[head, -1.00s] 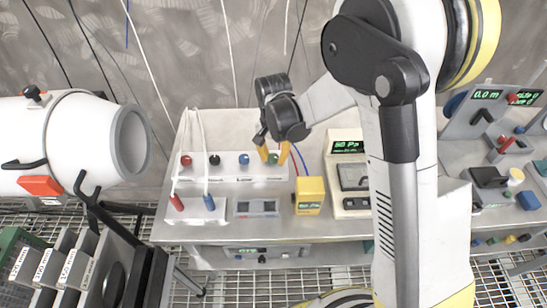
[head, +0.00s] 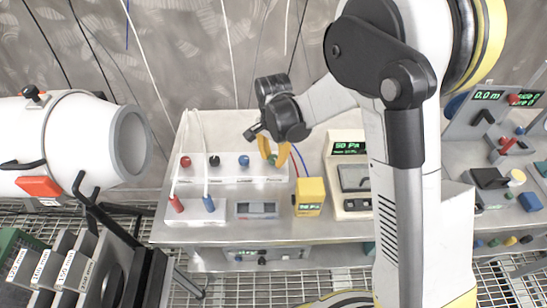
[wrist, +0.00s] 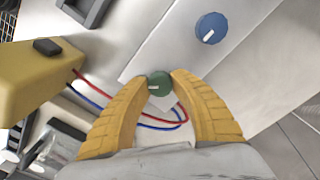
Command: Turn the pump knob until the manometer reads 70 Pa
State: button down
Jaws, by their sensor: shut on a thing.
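A green knob (wrist: 159,85) with a pale pointer mark sits between the yellow fingertips of my gripper (wrist: 159,78) in the wrist view. My gripper is shut on it. In the head view, my gripper (head: 273,158) is at the right end of the white knob panel, and its fingers largely hide the green knob. A pale instrument (head: 340,177) to the right has a lit display (head: 349,147) in Pa; it looks like 50 Pa, in small text. A yellow box (head: 310,190) with a small display stands in front, and red and blue lines run behind it.
Red (head: 185,162), black (head: 214,160) and blue (head: 244,160) knobs line the panel left of my gripper. The blue knob also shows in the wrist view (wrist: 211,28). A grey display box (head: 256,210) sits in front.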

aim_at(273, 158)
jog(key=c, duration=1.1)
grip_release()
jog(key=shift+o, duration=0.2)
jog(key=shift+r, duration=0.1)
notch_tip(273, 158, up, 12)
